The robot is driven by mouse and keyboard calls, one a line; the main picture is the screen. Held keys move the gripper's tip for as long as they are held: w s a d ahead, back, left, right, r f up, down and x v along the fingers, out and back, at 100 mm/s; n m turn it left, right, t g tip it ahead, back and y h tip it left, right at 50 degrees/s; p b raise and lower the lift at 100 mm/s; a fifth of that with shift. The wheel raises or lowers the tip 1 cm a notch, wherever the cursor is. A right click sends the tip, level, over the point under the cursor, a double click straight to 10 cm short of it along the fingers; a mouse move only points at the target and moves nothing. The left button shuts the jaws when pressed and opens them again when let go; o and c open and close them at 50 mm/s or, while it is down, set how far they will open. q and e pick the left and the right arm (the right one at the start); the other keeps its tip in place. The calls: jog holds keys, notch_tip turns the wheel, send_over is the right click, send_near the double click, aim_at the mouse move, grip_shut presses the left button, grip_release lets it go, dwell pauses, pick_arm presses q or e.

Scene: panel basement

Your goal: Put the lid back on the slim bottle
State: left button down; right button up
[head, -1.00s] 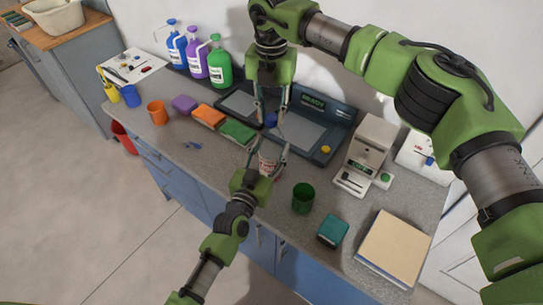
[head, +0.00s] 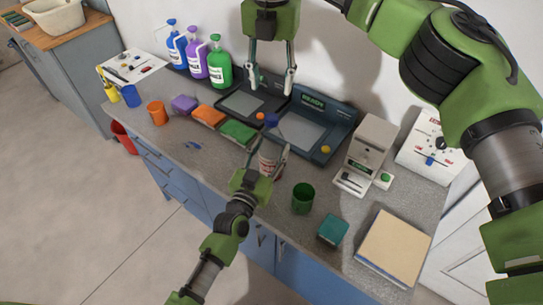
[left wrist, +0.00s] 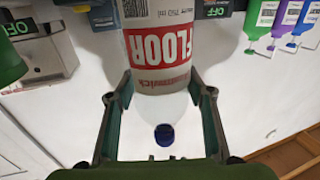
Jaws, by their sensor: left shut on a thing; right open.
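The slim bottle (head: 267,158), white with red lettering, is held by my left gripper (head: 268,166) above the counter's front. In the left wrist view the bottle (left wrist: 162,48) shows a FLOOR label between the fingers, and its pale shoulder narrows toward a dark blue lid (left wrist: 164,134). The lid (head: 271,119) shows in the head view at the bottle's top end; I cannot tell how firmly it is seated. My right gripper (head: 270,84) is open and empty above the lid, clear of it.
A green cup (head: 303,198), a teal box (head: 333,230) and a grey device (head: 368,145) stand to the right. Sponges (head: 239,132), cups and jugs (head: 219,66) fill the left side.

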notch_tip(320, 180, up, 2)
jog(key=shift+r, duration=0.1)
pick_arm(q)
jog(key=c, duration=0.9)
grip_release()
jog(key=v, duration=1.2)
